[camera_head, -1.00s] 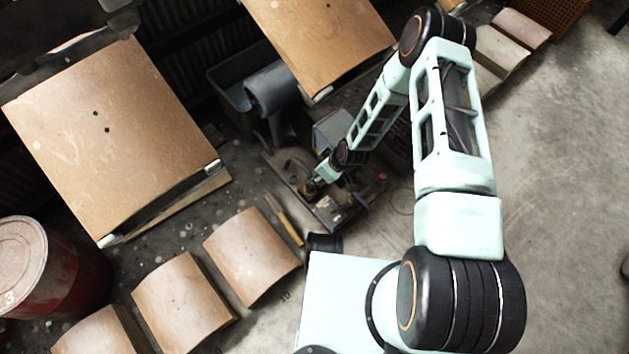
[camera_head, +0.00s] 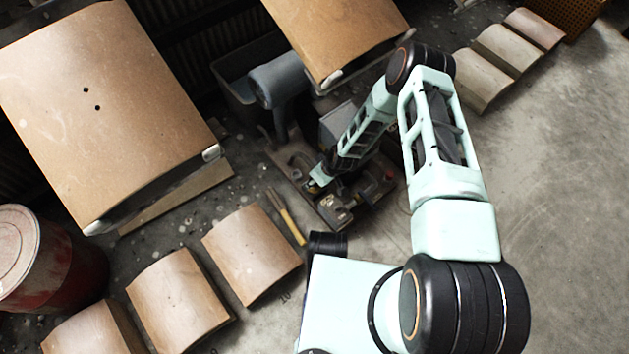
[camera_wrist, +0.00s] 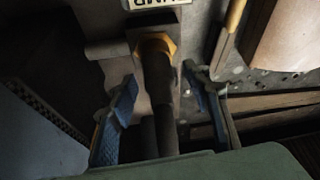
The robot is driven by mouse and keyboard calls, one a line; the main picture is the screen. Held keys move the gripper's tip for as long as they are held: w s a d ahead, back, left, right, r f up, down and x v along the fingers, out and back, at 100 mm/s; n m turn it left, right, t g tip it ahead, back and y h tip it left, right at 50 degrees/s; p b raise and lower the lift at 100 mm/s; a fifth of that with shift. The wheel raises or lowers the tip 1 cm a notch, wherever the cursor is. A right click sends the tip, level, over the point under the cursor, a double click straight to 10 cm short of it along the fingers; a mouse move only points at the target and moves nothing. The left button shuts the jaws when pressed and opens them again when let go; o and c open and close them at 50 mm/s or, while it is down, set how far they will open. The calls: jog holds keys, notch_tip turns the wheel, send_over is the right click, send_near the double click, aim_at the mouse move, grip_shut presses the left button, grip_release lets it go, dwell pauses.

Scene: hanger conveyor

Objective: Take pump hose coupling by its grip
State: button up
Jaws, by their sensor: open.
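The pump hose coupling (camera_wrist: 157,82) is a dark, narrow cylinder with a yellow hex collar (camera_wrist: 155,44) at its upper end in the wrist view. It comes out of a grey block beside an upside-down label (camera_wrist: 154,3) that seems to read PUMP. My gripper (camera_wrist: 161,74) is open. Its two blue-padded fingers stand on either side of the coupling, with visible gaps. In the head view my gripper (camera_head: 317,183) is low at the pump unit (camera_head: 334,212) on the floor, and my arm hides part of that unit. The coupling cannot be clearly made out there.
A grey motor-like cylinder (camera_head: 279,80) stands just behind the unit. A yellow-handled tool (camera_head: 287,218) lies to its left. Large brown panels (camera_head: 104,112) are at the upper left and top centre. Curved panels (camera_head: 252,254) lie in front. A red drum (camera_head: 72,270) is at left. Floor is clear at right.

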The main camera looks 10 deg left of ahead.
jog(key=c, duration=1.2)
jog(key=shift+o, duration=0.2)
jog(key=shift+r, duration=0.15)
